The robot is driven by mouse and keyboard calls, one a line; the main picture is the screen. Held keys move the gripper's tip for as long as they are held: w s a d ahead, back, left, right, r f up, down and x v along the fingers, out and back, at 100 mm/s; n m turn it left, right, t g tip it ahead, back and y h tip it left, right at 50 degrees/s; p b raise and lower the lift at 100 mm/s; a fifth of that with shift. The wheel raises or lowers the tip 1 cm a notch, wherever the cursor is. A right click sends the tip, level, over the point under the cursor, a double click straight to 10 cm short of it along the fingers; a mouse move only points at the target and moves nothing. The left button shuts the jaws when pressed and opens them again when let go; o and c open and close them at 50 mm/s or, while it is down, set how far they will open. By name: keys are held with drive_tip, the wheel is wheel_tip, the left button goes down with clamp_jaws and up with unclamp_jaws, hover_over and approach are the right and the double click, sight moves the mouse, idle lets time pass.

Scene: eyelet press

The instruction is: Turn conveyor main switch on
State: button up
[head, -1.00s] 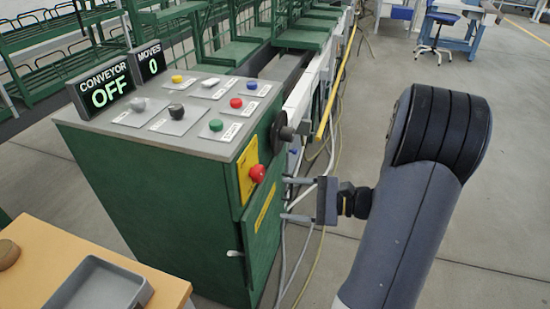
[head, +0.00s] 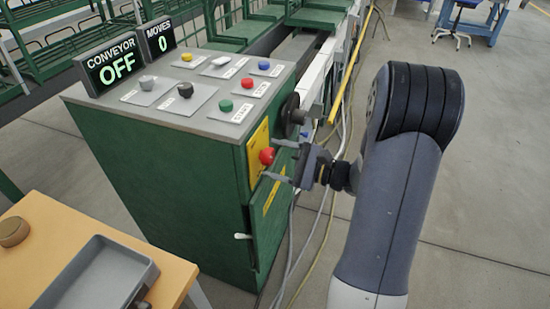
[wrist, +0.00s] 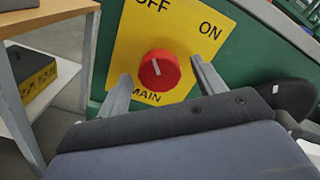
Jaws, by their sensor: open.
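The main switch is a red round knob (wrist: 159,70) with a pale pointer line, on a yellow plate (wrist: 125,62) marked OFF, ON and MAIN. The line points up and slightly left, toward OFF. The knob (head: 267,156) also shows on the side of the green cabinet (head: 165,175) in the head view. The display (head: 114,65) reads CONVEYOR OFF. My gripper (head: 277,161) is open, its fingers pointing at the knob. In the wrist view the fingertips (wrist: 160,66) stand left and right of the knob, apart from it.
The cabinet top carries several coloured buttons and knobs (head: 226,105). A second display (head: 160,43) reads MOVES 0. A black round handwheel (head: 292,115) sits beside the plate. A wooden table (head: 80,235) with a grey tray (head: 105,275) stands at the lower left. Open floor lies at right.

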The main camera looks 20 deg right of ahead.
drive_tip(key=shift+w+a, duration=0.2)
drive_tip(key=shift+a, duration=0.1)
drive_tip(key=shift+c, duration=0.2)
drive_tip(key=c, duration=0.9)
drive_tip(key=shift+c, duration=0.2)
